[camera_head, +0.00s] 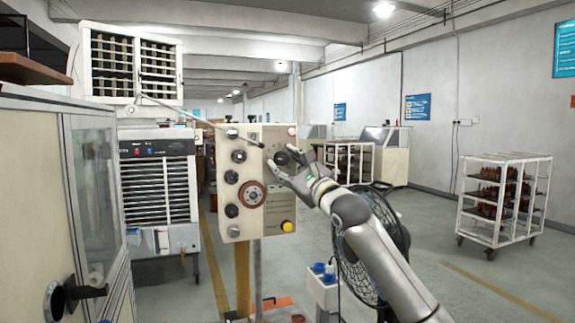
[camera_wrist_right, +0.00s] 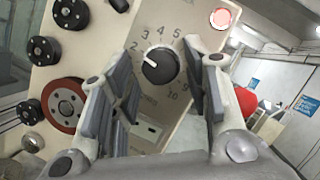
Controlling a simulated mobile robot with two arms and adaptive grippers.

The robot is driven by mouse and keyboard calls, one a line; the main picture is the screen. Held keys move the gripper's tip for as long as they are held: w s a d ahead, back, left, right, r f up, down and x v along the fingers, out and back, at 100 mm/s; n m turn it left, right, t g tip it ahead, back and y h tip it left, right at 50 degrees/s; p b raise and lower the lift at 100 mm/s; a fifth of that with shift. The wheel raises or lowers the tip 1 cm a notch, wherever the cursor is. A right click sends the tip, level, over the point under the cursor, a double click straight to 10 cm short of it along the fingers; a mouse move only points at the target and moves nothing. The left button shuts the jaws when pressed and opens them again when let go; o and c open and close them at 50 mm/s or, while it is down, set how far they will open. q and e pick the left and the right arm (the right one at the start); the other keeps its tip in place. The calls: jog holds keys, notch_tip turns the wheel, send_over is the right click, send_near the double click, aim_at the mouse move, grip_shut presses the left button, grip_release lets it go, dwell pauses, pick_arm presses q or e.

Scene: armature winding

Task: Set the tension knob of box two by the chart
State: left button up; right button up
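The control box (camera_head: 258,195) is a cream panel on a post in the middle of the head view. Its black tension knob (camera_head: 282,158) also shows in the right wrist view (camera_wrist_right: 160,66), with a dial numbered around it. The white pointer mark points to the upper left, between 2 and 3 as far as I can tell. My right gripper (camera_head: 273,171) is at the knob; in the wrist view its fingers (camera_wrist_right: 158,95) are spread on either side of the knob with gaps, holding nothing. My left gripper is not in view. I cannot read a chart.
The panel also bears several black rollers, a red-brown disc (camera_head: 252,195), a yellow button (camera_head: 287,226) and a red button (camera_wrist_right: 222,18). A black fan (camera_head: 372,240) stands behind my right arm. A white trolley (camera_head: 502,205) stands at right, with clear floor around it.

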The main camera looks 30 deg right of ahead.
jog(key=shift+a+m+h+p, duration=0.1)
jog(key=shift+m+h+p, duration=0.25)
jog(key=shift+m, duration=0.45)
jog(key=f+b+v, duration=0.1)
jog(key=b+v, duration=0.6)
jog(key=v, duration=0.4)
jog(key=shift+w+a+r+n+g+h+p, duration=0.3)
jog(key=shift+a+r+n+p, duration=0.7)
jog(key=shift+n, duration=2.25)
jog(key=shift+w+a+r+n+g+h+p, duration=0.1)
jog(key=shift+w+a+r+n+g+p, duration=0.3)
jog(key=shift+a+n, duration=2)
jog(key=shift+w+a+r+n+g+h+p, duration=0.25)
jog(key=shift+a+r+n+p, duration=0.45)
jog(key=shift+n, duration=3.35)
jog(key=shift+s+d+f, duration=0.1)
jog(key=shift+d+f, duration=0.05)
